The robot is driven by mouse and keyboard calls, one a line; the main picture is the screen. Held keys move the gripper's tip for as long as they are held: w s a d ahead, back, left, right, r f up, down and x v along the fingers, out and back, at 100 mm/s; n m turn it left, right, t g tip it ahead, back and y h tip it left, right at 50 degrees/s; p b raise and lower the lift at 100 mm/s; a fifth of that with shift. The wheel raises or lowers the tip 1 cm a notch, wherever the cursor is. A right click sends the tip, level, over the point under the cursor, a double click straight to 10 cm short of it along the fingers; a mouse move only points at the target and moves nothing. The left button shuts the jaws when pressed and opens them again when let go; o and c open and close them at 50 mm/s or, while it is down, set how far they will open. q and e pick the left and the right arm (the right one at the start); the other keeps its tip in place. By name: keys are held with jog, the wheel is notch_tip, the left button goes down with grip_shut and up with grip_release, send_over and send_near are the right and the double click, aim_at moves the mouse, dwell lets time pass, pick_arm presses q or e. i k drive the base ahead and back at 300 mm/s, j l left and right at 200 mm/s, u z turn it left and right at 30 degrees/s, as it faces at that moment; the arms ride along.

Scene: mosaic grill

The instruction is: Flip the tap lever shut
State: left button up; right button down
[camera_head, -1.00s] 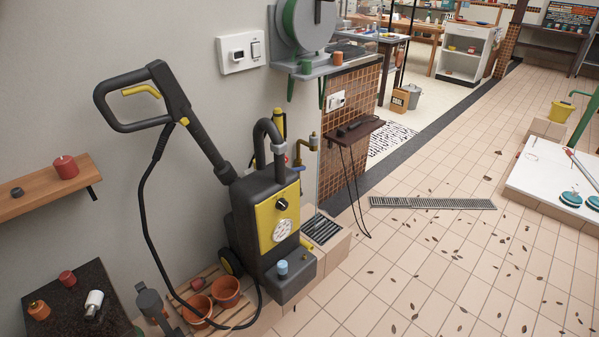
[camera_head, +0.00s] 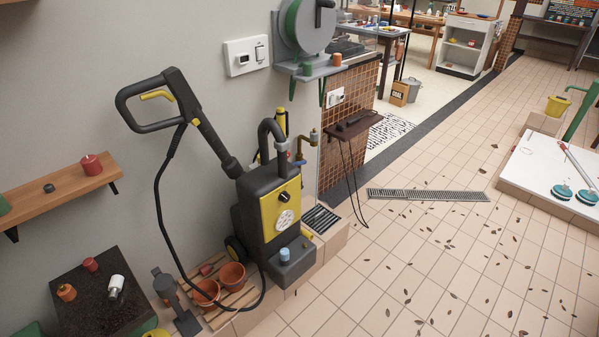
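A small brass tap (camera_head: 308,139) is mounted on the wall, just right of the pressure washer's grey hose loop. A small blue part, which looks like its lever (camera_head: 300,162), shows low on its left side. It is too small to tell which way the lever is turned. The pressure washer (camera_head: 281,211), dark grey with a yellow front, stands in front of the wall and hides some of the space around the tap. Neither of my grippers is in view.
A floor drain grate (camera_head: 321,219) lies below the tap. A dark shelf (camera_head: 353,130) with hanging cables sticks out to the right. Terracotta pots (camera_head: 233,274) stand on a slatted wooden base left of the washer. The tiled floor to the right is open, with scattered leaves.

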aim_at(302, 162)
jog(key=i+l+u, duration=0.4)
jog(key=i, duration=0.6)
jog(key=i+l+u, duration=0.45)
jog(key=i+l, duration=0.45)
